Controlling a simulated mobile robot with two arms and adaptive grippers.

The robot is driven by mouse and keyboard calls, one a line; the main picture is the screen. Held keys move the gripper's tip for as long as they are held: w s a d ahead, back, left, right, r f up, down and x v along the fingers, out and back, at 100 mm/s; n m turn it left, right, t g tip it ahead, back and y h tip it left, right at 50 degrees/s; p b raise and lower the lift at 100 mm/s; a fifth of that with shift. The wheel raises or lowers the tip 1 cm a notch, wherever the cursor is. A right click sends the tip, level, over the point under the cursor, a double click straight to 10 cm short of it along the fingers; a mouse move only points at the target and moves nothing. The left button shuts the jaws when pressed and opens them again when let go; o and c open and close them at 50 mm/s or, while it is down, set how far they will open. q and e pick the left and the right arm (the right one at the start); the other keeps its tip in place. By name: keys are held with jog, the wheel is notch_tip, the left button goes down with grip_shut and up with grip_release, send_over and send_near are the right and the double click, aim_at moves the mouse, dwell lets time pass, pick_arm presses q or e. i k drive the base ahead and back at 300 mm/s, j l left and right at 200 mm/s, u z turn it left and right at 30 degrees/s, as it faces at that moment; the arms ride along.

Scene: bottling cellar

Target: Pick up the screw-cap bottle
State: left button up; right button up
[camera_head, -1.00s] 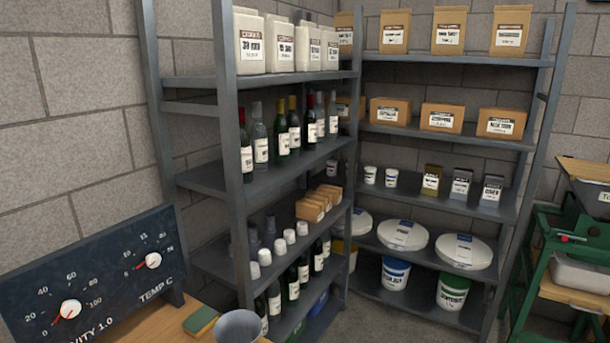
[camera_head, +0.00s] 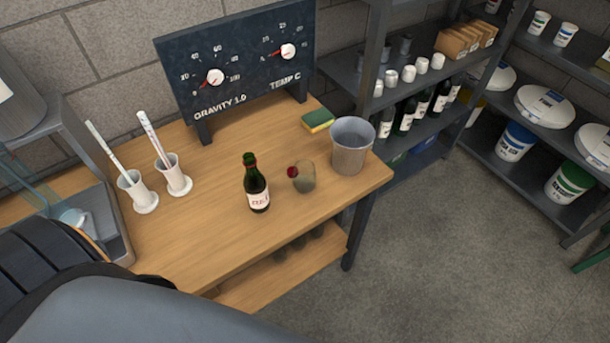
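A green bottle (camera_head: 256,184) with a red-banded neck and a white label stands upright on the wooden table (camera_head: 215,245), near its front edge. I cannot tell from here whether its closure is a screw cap. More dark bottles (camera_head: 408,115) stand on the shelf rack at the back right. A part of my own arm fills the lower left corner. Neither of my grippers shows in the head view.
Beside the bottle is a small greyish cup with something red at its rim (camera_head: 303,177). A grey bucket (camera_head: 352,148) stands at the table's right end, with a sponge (camera_head: 318,121) behind it. Two white holders (camera_head: 174,179) with sticks stand left. A gauge board (camera_head: 235,68) stands behind.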

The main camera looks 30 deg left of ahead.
aim_at(254, 185)
jog(key=u, duration=1.2)
jog(key=l+u, duration=0.25)
jog(key=l, duration=0.4)
